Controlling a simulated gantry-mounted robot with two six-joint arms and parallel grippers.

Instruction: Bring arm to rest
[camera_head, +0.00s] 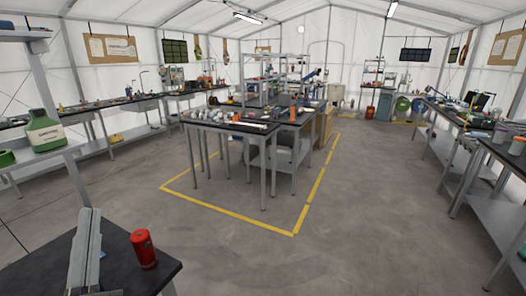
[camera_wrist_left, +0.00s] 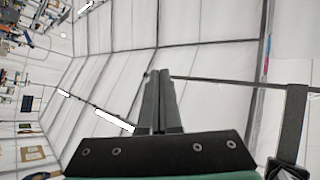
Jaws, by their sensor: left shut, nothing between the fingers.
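My left gripper (camera_head: 91,212) stands upright at the lower left of the head view, above or beside a dark-topped table. In the left wrist view my left gripper (camera_wrist_left: 158,76) shows its two dark fingers lying together, with nothing between them. The wrist camera looks past them at the white tent wall and roof, tilted on its side. My right gripper is in neither view.
A red can (camera_head: 144,249) stands on the near dark table (camera_head: 45,262), just right of my left gripper. A central workbench (camera_head: 232,126) stands inside yellow floor lines. The grey floor (camera_head: 375,215) is clear.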

